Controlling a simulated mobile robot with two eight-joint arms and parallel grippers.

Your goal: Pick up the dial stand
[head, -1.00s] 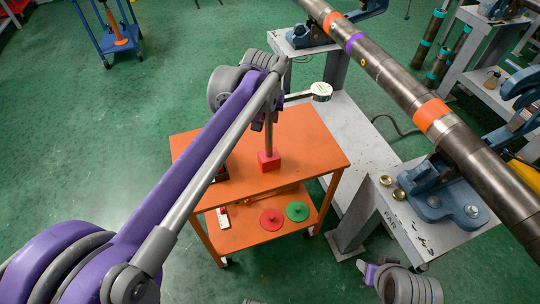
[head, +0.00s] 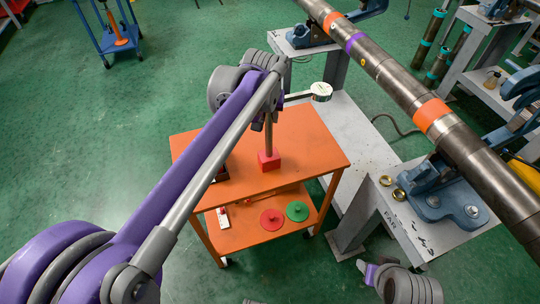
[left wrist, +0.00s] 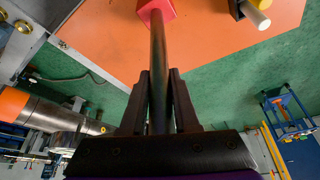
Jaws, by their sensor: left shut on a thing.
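The dial stand has a red block base (head: 269,160) and an upright dark post (head: 269,137). Its base appears to rest on the orange cart's top (head: 315,150); I cannot make out any gap below it. A round white-faced dial (head: 322,90) shows to the right of the post's upper part, at the end of a thin bar. My left gripper (head: 267,122) is shut on the post above the base, partly hidden by my arm. In the left wrist view the fingers (left wrist: 159,100) lie on both sides of the post, with the red base (left wrist: 157,10) beyond. My right gripper's fingers do not show.
The cart's lower shelf holds a red disc (head: 271,219) and a green disc (head: 297,211). A long pipe (head: 400,90) lies across blue vises (head: 440,190) on grey stands at the right. Green floor is open on the left.

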